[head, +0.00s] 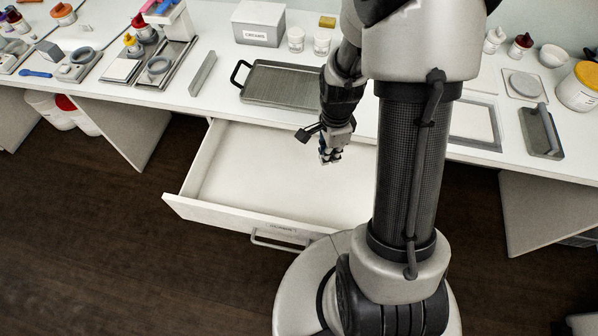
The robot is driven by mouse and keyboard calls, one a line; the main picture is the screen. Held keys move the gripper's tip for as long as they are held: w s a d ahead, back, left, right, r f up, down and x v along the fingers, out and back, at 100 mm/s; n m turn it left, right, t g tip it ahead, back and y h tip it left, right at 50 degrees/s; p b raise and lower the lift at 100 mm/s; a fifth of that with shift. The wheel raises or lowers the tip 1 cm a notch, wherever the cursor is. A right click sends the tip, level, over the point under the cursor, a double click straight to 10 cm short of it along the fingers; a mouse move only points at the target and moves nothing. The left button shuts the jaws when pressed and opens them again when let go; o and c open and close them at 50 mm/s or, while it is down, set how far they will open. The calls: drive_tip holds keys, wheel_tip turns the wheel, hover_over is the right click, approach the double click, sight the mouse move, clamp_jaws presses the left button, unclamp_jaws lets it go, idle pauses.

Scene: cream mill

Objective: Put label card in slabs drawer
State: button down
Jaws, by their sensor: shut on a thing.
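The drawer (255,175) under the bench is pulled open. Its white floor looks bare where I can see it; my arm column hides its right part. A small label strip sits on its front above the grey handle, too small to read. My gripper (329,158) hangs over the back part of the open drawer, pointing down. It is shut on a small pale thing at its fingertips, which seems to be the label card; it is mostly hidden by the fingers.
On the white bench above stand a dark tray (283,84) with a handle, a labelled box (259,23), two small white jars and a grey bar (203,73). More jars and trays stand at left and right. Dark floor lies free left of the drawer.

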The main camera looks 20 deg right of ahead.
sight(325, 193)
drive_tip(key=shift+s+d+f+m, duration=0.2)
drive_tip(key=shift+d+f+m, duration=0.05)
drive_tip(key=shift+f+m, duration=0.15)
wheel_tip(325, 193, down, 20)
drive_tip(key=b, duration=0.6)
drive_tip(key=shift+d+r+b, duration=0.1)
drive_tip(key=shift+b, duration=0.2)
drive_tip(key=c, duration=2.2)
unclamp_jaws()
drive_tip(key=o, duration=0.4)
